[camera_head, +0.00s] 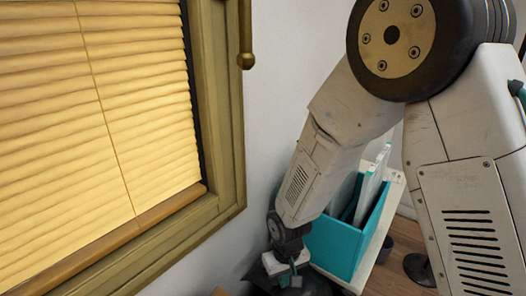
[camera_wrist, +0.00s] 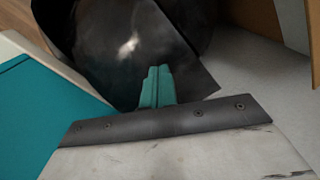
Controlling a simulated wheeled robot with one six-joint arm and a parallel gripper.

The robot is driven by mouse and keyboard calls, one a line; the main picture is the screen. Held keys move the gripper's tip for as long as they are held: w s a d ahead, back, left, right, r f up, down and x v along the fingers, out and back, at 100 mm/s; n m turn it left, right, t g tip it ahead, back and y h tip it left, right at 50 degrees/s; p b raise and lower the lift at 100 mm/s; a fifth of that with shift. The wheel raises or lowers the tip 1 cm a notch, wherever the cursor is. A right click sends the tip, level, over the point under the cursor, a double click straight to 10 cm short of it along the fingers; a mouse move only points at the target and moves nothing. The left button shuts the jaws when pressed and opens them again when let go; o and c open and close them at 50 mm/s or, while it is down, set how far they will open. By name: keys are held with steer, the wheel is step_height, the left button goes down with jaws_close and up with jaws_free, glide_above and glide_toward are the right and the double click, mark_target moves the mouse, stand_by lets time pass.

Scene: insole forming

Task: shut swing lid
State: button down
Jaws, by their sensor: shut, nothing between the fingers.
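In the wrist view my gripper (camera_wrist: 156,72) shows as two teal fingers pressed together, empty. Beyond the fingertips is a glossy black bin-like thing (camera_wrist: 95,60) with a curved body. A flat dark panel (camera_wrist: 190,75) runs down its right side, close to the fingers; it may be the swing lid, but I cannot tell how far open it stands. I cannot tell whether the fingers touch it. In the head view my gripper (camera_head: 287,278) points down at the bottom edge, and dark parts (camera_head: 318,286) of that thing show around it, mostly hidden or cut off.
A teal box (camera_head: 340,247) with white folders stands on a white shelf (camera_head: 388,225) just right of my gripper. The window with blinds (camera_head: 95,110) and the pale wall (camera_head: 272,110) are at left. A black round foot (camera_head: 419,268) stands on the wooden floor.

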steer(key=shift+f, duration=1.45)
step_height(320, 180, up, 12)
stand_by(0.4)
steer(key=s+d+r+m+t, duration=0.1)
steer(key=s+d+r+m, duration=0.3)
steer(key=s+d+r, duration=1.5)
step_height(320, 180, up, 3)
steer(key=shift+s+d, duration=0.25)
steer(key=shift+d, duration=0.5)
